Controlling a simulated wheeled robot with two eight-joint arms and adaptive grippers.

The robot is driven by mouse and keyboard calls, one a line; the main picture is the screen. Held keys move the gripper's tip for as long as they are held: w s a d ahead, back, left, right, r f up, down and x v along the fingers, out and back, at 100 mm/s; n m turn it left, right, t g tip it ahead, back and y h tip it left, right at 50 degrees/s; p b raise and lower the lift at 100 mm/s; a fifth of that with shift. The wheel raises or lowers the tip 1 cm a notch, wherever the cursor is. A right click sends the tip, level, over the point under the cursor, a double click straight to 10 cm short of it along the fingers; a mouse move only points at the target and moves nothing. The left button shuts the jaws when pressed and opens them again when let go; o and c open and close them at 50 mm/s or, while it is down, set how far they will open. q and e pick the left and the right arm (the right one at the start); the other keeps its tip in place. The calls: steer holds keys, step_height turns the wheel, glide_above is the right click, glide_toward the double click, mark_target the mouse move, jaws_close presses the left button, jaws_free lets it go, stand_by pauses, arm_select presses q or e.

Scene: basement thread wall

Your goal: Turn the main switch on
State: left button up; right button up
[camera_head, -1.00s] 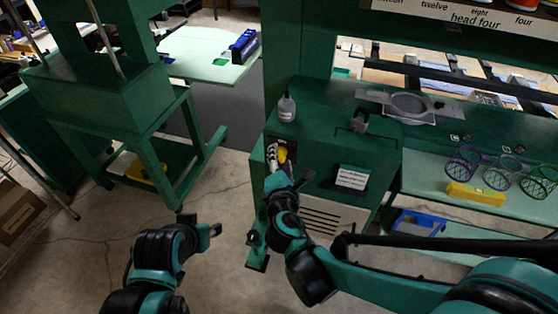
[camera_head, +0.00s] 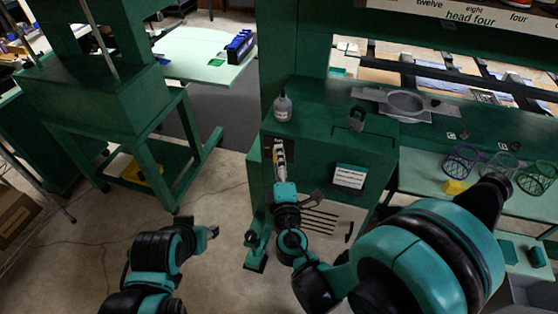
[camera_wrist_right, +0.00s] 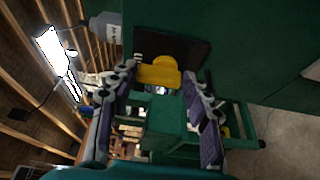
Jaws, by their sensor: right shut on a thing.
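The main switch is a yellow knob (camera_wrist_right: 158,73) on a dark plate (camera_wrist_right: 190,48) set in the front of the green cabinet (camera_head: 325,155). In the right wrist view the knob lies between the fingertips of my right gripper (camera_head: 279,152), which is shut on it. In the head view the gripper reaches the upper left of the cabinet front and hides most of the switch. My left gripper (camera_head: 212,232) is low over the floor, away from the cabinet. Its finger opening is too small to make out.
A grey bottle (camera_head: 283,107) and a dark padlock-like object (camera_head: 356,118) stand on the cabinet top. A white label (camera_head: 349,176) is right of the switch. Wire baskets (camera_head: 500,167) sit on the shelf at right. Open floor lies left of the cabinet.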

stand_by(0.4)
steer(key=o, duration=1.2)
steer(key=shift+c, duration=0.2)
